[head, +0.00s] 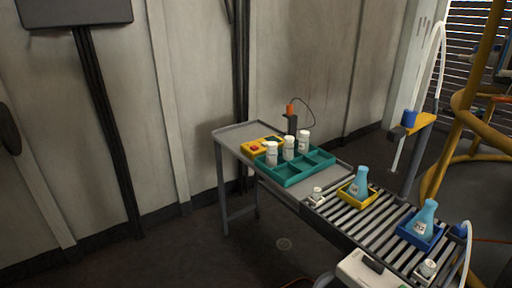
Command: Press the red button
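A small red button (255,148) sits on top of a yellow box (247,150). The box stands at the back left part of a grey table (230,134), against the teal tray. Neither of my grippers shows in this view.
A teal divided tray (292,180) with white bottles (289,150) stands right of the box. A black stand with an orange top (291,112) is behind it. A roller conveyor (378,219) carries blue flasks (359,185). The floor (180,250) left of the table is clear.

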